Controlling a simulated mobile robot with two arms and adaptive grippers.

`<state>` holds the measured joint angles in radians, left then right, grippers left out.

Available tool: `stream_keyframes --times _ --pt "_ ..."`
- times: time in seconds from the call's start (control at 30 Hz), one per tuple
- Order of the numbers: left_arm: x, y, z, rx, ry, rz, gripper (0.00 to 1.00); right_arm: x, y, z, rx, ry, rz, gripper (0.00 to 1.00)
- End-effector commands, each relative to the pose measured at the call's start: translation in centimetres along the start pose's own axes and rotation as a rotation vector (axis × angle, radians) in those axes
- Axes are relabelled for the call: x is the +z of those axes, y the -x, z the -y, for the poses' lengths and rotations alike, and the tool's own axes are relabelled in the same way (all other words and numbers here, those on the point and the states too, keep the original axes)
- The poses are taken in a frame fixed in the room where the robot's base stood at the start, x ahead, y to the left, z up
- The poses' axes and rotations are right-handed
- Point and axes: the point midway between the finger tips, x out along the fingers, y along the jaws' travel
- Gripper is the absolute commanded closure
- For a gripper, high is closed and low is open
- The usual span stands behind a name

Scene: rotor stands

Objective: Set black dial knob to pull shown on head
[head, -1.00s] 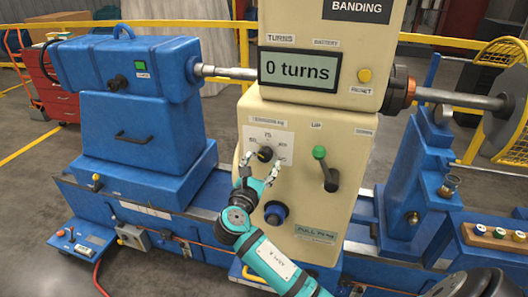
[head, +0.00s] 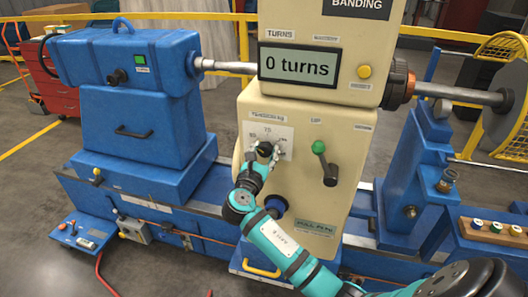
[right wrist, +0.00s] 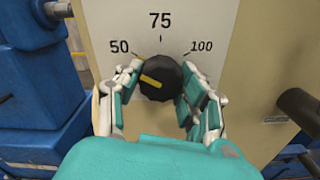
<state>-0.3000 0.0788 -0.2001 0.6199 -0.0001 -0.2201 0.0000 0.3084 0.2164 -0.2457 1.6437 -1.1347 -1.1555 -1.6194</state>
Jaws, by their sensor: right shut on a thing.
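The black dial knob (right wrist: 168,72) sits on a white scale plate (right wrist: 160,40) marked 50, 75 and 100. Its yellow pointer slants left and slightly up, towards the 50 side. The knob also shows in the head view (head: 265,148) on the cream head. My right gripper (right wrist: 160,84) is shut on the knob, one finger at each side; it also shows in the head view (head: 264,155). A "PULL" label (head: 315,228) is low on the head; its number is too small to read surely. My left gripper is not in view.
A blue round knob (head: 276,205) lies below, partly behind my arm. The display (head: 299,66) reads 0 turns. Blue machine parts (head: 143,130) stand to the left and right.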

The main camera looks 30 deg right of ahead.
Motion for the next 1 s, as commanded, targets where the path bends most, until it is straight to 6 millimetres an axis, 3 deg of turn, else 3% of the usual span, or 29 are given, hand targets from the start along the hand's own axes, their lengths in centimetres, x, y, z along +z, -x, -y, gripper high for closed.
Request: stream_keyframes --times 0.47,1.0 --pt "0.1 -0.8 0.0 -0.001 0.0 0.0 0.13 -0.2 0.0 0.0 -0.002 -0.091 -0.001 0.94" --pt "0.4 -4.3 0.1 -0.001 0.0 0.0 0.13 -0.4 0.0 0.0 -0.002 -0.559 0.0 0.94"
